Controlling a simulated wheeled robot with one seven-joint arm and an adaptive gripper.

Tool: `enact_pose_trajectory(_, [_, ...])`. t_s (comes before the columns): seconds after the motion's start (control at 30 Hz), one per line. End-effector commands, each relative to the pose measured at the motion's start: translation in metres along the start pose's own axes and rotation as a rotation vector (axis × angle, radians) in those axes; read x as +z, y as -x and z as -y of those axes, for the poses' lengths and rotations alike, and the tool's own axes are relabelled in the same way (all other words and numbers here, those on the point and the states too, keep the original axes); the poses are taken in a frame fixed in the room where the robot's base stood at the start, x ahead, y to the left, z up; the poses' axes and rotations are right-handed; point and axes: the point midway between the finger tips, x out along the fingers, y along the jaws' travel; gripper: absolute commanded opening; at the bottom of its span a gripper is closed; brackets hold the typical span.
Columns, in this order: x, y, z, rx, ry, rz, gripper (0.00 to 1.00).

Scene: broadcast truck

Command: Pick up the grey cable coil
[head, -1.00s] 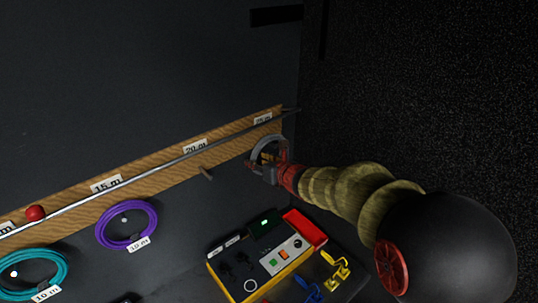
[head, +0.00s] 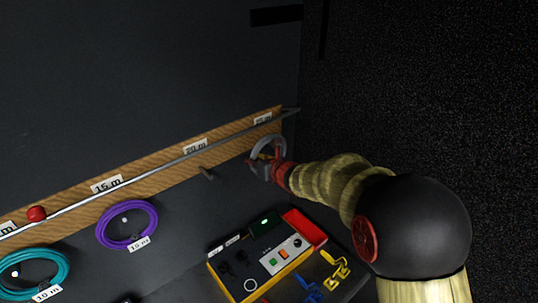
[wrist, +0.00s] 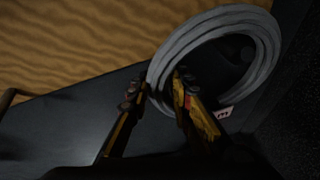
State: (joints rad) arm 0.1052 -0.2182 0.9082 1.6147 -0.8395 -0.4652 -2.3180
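The grey cable coil (head: 271,140) hangs at the far right end of the wooden board, below the 25 m label. In the wrist view the coil (wrist: 222,18) is a thick ring of several loops, with a small white tag at its lower right. My gripper (head: 264,160) is at the coil's lower left side. In the wrist view my gripper (wrist: 158,88) has its fingers apart. One finger is outside the ring, the other reaches into its opening, with the cable strands between them. Whether the pads touch the strands is hard to tell.
A metal rail (head: 150,175) runs along the wooden board (head: 228,132). A bare peg (head: 207,173) sticks out to the left. A purple coil (head: 101,222) and a teal coil (head: 62,268) hang further left. A dark wall is close on the right.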

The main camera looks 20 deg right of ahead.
Motion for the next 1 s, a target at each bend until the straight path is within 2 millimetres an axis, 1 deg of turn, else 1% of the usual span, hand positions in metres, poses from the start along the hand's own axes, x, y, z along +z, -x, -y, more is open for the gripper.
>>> enact_pose_trajectory(0.03, [-0.0008,-0.0001,0.0000,0.000,0.000,-0.001,0.15])
enact_pose_trajectory(0.3, [-0.0014,-0.0001,0.0001,0.000,-0.001,-0.002,0.00])
enact_pose_trajectory(1.0, [-0.0008,0.0003,0.0005,-0.001,-0.001,-0.002,0.00])
